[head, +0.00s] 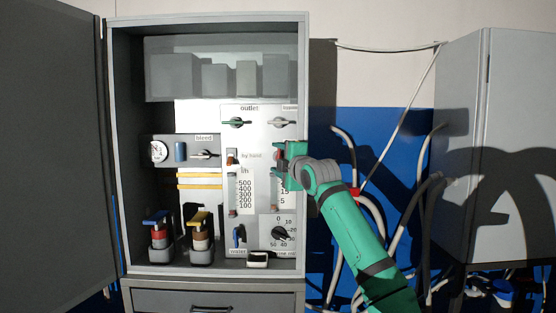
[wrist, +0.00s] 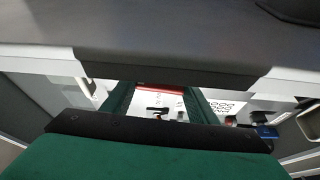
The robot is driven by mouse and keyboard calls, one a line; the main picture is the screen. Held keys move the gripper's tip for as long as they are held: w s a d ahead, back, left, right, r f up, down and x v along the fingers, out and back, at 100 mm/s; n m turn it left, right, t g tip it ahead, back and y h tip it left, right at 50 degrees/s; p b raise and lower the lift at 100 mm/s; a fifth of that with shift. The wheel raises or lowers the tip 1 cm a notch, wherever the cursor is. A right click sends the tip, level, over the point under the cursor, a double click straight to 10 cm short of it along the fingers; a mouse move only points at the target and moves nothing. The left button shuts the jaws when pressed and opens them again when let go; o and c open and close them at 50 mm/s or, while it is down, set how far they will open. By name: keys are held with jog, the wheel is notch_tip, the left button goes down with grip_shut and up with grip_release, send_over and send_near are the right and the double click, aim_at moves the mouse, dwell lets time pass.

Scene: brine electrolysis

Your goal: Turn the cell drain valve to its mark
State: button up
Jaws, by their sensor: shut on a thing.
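My gripper (head: 284,157), green, is at the right side of the open cabinet's white panel. It is shut on a small part there, which its fingers mostly hide; a bit of red and dark shows beside them. In the wrist view my gripper's green fingers (wrist: 158,100) flank a pale plate with a red strip and a small black part (wrist: 158,109). No label readable here says cell drain, so I cannot tell whether the held part is that valve. Other handles are the outlet valve (head: 236,122), a valve to its right (head: 282,122), the bleed valve (head: 204,154) and a blue handle (head: 239,235).
The cabinet's door (head: 50,150) stands open at left. Its right wall (head: 304,90) is close to my gripper. A dial knob (head: 280,234) sits low on the panel. Red-banded (head: 157,237) and yellow-topped (head: 200,232) units stand at the bottom. Hoses (head: 368,205) hang behind my arm.

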jog(key=shift+a+f+n+g, duration=0.1)
jog(key=shift+n+g, duration=0.2)
jog(key=shift+n, duration=0.2)
jog(key=o, duration=1)
jog(key=shift+o, duration=0.2)
jog(key=shift+f, duration=0.1)
